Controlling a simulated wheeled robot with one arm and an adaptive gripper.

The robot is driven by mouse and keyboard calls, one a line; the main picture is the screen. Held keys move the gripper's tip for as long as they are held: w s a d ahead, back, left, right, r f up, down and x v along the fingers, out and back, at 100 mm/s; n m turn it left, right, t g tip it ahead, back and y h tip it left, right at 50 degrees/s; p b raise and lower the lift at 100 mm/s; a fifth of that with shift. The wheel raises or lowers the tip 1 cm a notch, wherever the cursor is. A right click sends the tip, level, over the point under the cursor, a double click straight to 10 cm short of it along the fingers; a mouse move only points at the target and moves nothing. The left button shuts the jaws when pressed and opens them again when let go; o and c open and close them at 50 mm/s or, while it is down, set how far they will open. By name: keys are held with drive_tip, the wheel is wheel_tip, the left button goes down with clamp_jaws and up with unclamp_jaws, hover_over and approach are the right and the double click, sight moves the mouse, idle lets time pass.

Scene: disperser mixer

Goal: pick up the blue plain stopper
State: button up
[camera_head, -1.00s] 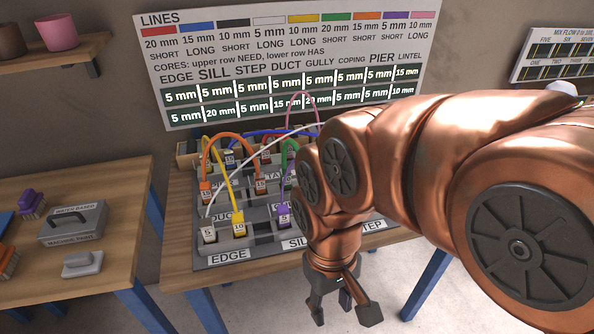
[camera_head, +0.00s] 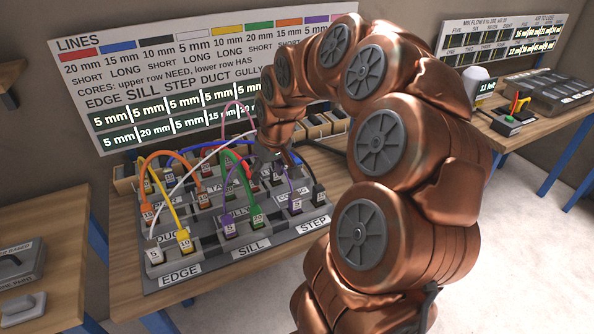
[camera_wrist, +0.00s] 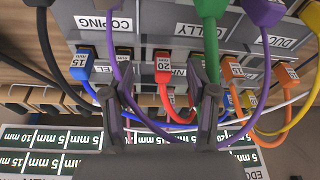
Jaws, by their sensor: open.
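I cannot make out a blue stopper without a cable. A blue plug (camera_wrist: 80,64) marked 15, with a blue cable, sits in the board at the left of the wrist view. My gripper (camera_wrist: 160,78) is open, one finger on each side of a red plug (camera_wrist: 162,68) marked 20, with a red cable. In the head view my gripper (camera_head: 284,158) is low over the back part of the socket board (camera_head: 208,262), partly hidden by my arm. A blue cable (camera_head: 205,146) arcs along the back there.
Purple (camera_wrist: 120,70), green (camera_wrist: 209,40) and orange (camera_wrist: 232,72) cables stand close around the fingers. Small wooden bins (camera_head: 320,127) line the bench behind the board. A wall sign (camera_head: 150,85) rises behind. Side tables stand left and right, with open floor at the right.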

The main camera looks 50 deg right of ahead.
drive_tip(key=m+t+h, duration=0.1)
drive_tip(key=m, duration=0.1)
approach(299, 162)
drive_tip(key=a+x, duration=0.1)
drive_tip(key=x, duration=0.4)
drive_tip(key=shift+w+d+f+p, duration=0.1)
drive_tip(key=shift+d+f+p, duration=0.15)
drive_tip(key=shift+f, duration=0.35)
drive_tip(key=shift+w+d+f+p, duration=0.15)
drive_tip(key=shift+f+p, duration=0.15)
drive_tip(key=shift+f, duration=0.25)
drive_tip(key=shift+w+d+f+p, duration=0.2)
drive_tip(key=shift+w+f+p, duration=0.1)
drive_tip(key=shift+f+p, duration=0.15)
drive_tip(key=shift+w+d+f+p, duration=0.15)
drive_tip(key=shift+w+f+p, duration=0.2)
drive_tip(key=shift+f, duration=0.15)
drive_tip(key=shift+p+x, duration=0.4)
drive_tip(key=shift+x, duration=1.1)
drive_tip(key=shift+d, duration=0.1)
drive_tip(key=shift+c, duration=0.4)
clamp_jaws()
